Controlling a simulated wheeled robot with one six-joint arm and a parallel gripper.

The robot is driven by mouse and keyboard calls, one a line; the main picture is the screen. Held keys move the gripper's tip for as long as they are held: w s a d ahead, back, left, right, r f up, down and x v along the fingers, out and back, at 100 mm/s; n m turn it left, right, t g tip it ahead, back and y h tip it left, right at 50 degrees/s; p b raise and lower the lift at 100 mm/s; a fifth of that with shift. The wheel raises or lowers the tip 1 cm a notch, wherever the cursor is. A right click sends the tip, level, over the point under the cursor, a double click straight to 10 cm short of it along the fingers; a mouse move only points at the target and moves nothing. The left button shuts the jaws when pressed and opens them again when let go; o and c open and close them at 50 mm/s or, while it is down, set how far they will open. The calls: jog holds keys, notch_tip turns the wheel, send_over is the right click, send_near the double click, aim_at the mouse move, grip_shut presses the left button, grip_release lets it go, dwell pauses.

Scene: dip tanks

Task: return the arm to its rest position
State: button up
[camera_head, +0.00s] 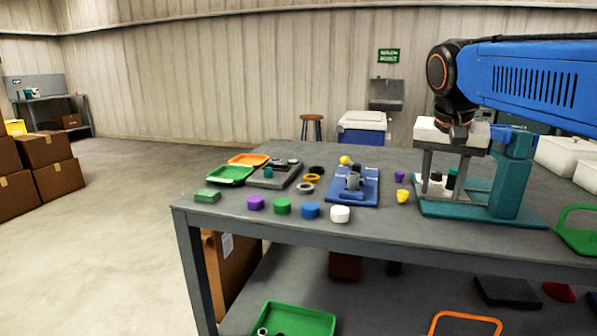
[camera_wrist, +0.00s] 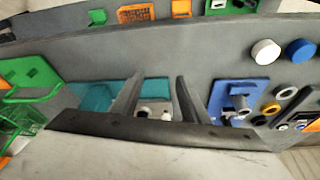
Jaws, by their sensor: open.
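My arm reaches in from the right in the head view, and my gripper (camera_head: 439,184) points down over the right part of the grey table (camera_head: 260,215). Its two fingers are apart, with nothing held between them. In the wrist view the fingers of my gripper (camera_wrist: 158,82) are also spread. The teal stand (camera_head: 510,190) with its flat base is beside and under the gripper. Small white and dark pieces show behind the fingers; I cannot tell whether they touch. The blue fixture (camera_head: 366,188) with a grey part on it stands left of the gripper.
Purple, green, blue and white caps (camera_head: 340,214) line the front edge. Green (camera_head: 231,175) and orange trays lie at the left. A green-handled item (camera_head: 577,238) and white tanks (camera_head: 562,157) are at the right. Floor left of the table is open, with boxes (camera_head: 45,150) beyond.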

jog(key=s+a+f+n+t+y, duration=0.1)
jog(key=s+f+n, duration=0.5)
jog(key=s+f, duration=1.5)
notch_tip(320, 180, down, 2)
jog(key=shift+a+f+y, duration=0.2)
jog(key=shift+a+y, duration=0.3)
